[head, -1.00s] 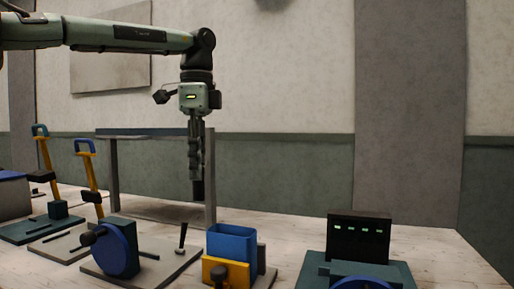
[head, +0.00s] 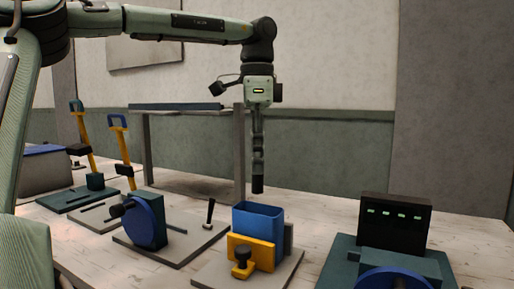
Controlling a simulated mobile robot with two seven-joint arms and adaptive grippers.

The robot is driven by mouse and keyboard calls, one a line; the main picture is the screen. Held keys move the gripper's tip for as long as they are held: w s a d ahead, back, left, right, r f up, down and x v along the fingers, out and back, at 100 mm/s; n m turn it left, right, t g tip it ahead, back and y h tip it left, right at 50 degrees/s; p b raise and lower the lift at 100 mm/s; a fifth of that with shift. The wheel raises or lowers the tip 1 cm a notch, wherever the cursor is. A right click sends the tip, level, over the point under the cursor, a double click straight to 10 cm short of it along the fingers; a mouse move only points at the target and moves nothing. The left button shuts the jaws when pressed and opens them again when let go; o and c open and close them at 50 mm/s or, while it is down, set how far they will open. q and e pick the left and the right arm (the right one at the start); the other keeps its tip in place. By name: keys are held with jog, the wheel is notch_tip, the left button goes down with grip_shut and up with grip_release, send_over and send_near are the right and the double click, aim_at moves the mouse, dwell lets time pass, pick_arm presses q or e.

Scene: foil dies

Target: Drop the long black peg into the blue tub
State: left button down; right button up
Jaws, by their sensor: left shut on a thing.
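My left gripper (head: 257,168) points straight down and is shut on the black peg (head: 257,184). Only the peg's lower part shows below the fingers; its upper part is hidden between them. The blue tub (head: 257,226) stands on a grey base plate behind a yellow bracket. In the head view the peg's lower end is just above the tub's rim in the picture, in line with its opening. I cannot tell the exact depth between them. My right gripper is not in view.
A yellow bracket with a dark knob (head: 241,262) is fixed in front of the tub. A blue wheel (head: 144,222) and a small black lever (head: 210,213) stand to the left. A dark panel with green lights (head: 395,222) stands to the right. A grey frame (head: 190,160) stands behind.

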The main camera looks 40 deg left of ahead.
pick_arm(q)
jog(key=c, duration=1.3)
grip_release()
notch_tip(320, 180, up, 12)
